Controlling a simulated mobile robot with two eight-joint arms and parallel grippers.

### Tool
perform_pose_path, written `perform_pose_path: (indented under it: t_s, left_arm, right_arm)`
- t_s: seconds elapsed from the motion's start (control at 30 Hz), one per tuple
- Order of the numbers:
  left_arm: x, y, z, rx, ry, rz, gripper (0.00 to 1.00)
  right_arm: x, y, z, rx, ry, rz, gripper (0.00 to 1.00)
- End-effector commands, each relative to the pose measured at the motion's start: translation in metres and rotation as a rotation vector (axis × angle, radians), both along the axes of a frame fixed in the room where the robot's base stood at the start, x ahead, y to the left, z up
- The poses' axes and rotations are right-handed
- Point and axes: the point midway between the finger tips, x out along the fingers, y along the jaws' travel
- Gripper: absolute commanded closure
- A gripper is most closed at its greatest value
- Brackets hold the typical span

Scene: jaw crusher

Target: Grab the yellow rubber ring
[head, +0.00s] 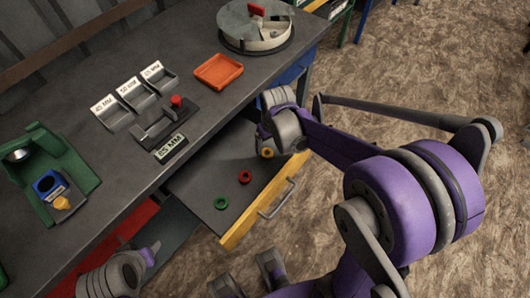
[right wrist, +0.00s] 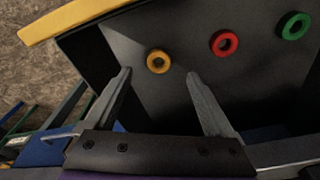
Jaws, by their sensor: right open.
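The yellow rubber ring (head: 267,154) lies on the floor of the open drawer (head: 212,184), near its right end in the head view. In the right wrist view the yellow ring (right wrist: 150,64) shows just ahead of and between the fingertips. My right gripper (right wrist: 158,73) is open and empty, with its two fingers apart. In the head view my right wrist hangs over the drawer's right end and mostly hides the fingers. A red ring (head: 244,177) and a green ring (head: 221,203) lie in the same drawer. My left gripper cannot be made out.
The drawer has a yellow front (head: 240,222) with a grey handle (head: 277,199). The dark workbench (head: 205,113) above carries an orange tray (head: 219,71), a round metal container (head: 255,30), labelled holders (head: 133,94) and a green fixture (head: 52,165). The drawer floor between the rings is clear.

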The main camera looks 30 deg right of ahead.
Motion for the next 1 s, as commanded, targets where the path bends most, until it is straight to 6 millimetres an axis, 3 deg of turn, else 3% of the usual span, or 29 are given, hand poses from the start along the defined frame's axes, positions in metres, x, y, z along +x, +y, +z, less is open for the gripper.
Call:
perform_pose_path:
  t_s: [0.1,0.33,0.6,0.93,1.0]
  left_arm:
    - [-0.001,0.000,-0.004,0.000,0.001,0.000,0.50]
    - [-0.001,0.000,-0.006,0.000,0.002,0.000,0.50]
    - [-0.001,0.000,-0.012,0.000,0.004,0.000,0.50]
    - [-0.002,0.000,-0.012,0.000,0.004,0.000,0.50]
    - [-0.002,0.000,-0.012,0.000,0.004,0.000,0.50]
  right_arm:
    - [0.003,0.000,-0.018,0.000,0.000,0.000,0.12]
    - [0.008,0.000,-0.034,0.000,0.000,0.000,0.12]
    - [0.021,-0.001,-0.070,-0.001,-0.001,0.000,0.12]
    - [0.021,-0.001,-0.076,-0.001,-0.002,0.000,0.12]
    - [0.021,-0.001,-0.076,-0.001,-0.002,0.000,0.25]
